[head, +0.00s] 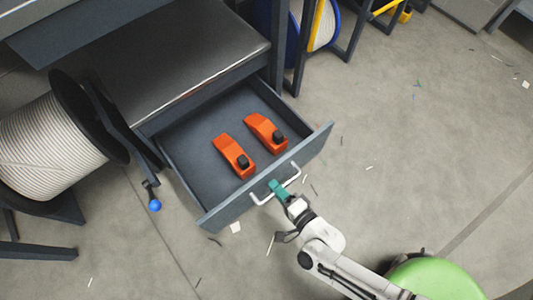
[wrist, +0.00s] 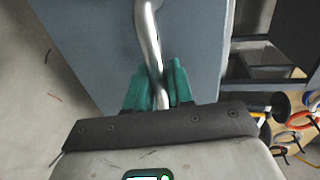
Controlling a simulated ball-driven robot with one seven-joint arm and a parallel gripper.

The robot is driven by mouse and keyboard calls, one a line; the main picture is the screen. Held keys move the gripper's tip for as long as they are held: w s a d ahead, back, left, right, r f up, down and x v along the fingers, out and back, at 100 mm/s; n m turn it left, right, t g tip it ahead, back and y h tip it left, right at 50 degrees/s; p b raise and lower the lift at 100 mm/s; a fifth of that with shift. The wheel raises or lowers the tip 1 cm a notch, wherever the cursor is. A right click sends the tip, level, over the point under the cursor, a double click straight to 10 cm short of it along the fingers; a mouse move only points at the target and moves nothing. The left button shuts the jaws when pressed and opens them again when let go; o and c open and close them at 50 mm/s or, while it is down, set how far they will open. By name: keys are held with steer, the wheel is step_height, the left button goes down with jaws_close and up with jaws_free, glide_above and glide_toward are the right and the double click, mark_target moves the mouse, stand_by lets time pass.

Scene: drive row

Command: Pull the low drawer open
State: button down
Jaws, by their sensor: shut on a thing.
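The low drawer (head: 196,184) stands pulled out from under the grey cabinet in the head view, with its inside in plain sight. Two orange tools (head: 235,156) with black knobs lie in it. A pale bar handle (head: 262,199) is fixed to the drawer's front panel. My gripper (head: 278,187) has teal fingers and is shut on this handle, right of the handle's lower left end. In the wrist view the metal handle (wrist: 148,35) runs down between the two teal fingers (wrist: 158,92), and the blue-grey front panel (wrist: 95,40) fills the area behind it.
A large cable reel (head: 50,145) stands left of the drawer. A blue ball-ended piece (head: 155,205) hangs near it. Another reel (head: 315,22) stands behind at the top. The concrete floor (head: 430,130) to the right is open, with small scraps scattered on it.

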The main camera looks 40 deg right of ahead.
steer(key=shift+f+v, duration=0.25)
steer(key=shift+v, duration=0.85)
steer(key=c, duration=1.2)
jaws_free()
